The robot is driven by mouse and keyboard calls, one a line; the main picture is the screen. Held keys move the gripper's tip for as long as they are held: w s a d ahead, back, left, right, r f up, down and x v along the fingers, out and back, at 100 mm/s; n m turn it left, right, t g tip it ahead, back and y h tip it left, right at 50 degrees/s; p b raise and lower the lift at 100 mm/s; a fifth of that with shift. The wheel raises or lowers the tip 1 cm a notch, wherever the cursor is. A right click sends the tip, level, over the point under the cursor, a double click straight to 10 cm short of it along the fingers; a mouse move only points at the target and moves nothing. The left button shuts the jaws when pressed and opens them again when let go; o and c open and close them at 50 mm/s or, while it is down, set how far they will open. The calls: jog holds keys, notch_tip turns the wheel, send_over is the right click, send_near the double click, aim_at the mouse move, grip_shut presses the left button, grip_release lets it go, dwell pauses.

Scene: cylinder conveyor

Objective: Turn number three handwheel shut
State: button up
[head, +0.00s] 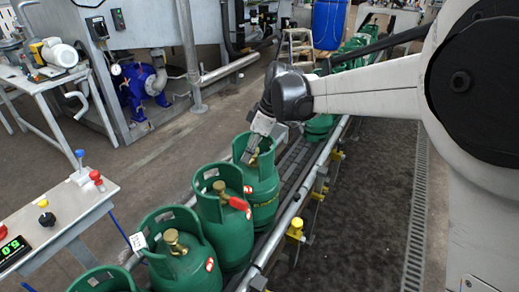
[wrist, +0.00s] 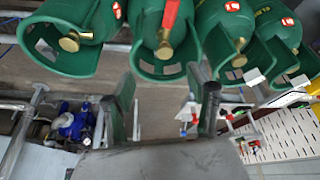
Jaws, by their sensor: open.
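Green gas cylinders stand upright in a row in the head view, each with a collar. The near one has a brass valve (head: 175,243) and a white tag. The one behind it (head: 215,208) has a brass valve with a red handle (head: 237,203); it also shows at the middle of the wrist view (wrist: 165,50). The cylinder behind that (head: 262,190) has my gripper (head: 250,150) in front of its collar in the picture, partly hiding its valve. My gripper also shows in the wrist view (wrist: 166,92), open and empty, fingers apart. I cannot read which cylinder is number three.
The cylinders stand on a conveyor with a metal side rail (head: 293,207) bearing yellow fittings (head: 295,229). A control stand (head: 50,215) with buttons and a digital display is at the left. A blue pump (head: 140,88) is farther back. The floor right of the rail is clear.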

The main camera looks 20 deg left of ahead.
jog(key=n, duration=0.2)
send_near(220, 185)
jog(key=shift+g, duration=0.4)
jog(key=x, duration=0.6)
jog(key=w+b+x, duration=0.1)
jog(key=x, duration=0.1)
jog(key=shift+s+a+f, duration=0.1)
jog(key=shift+a+f, duration=0.15)
jog(key=shift+f, duration=0.15)
jog(key=shift+c, duration=0.4)
jog(key=c, duration=1.1)
jog(key=shift+o, duration=0.2)
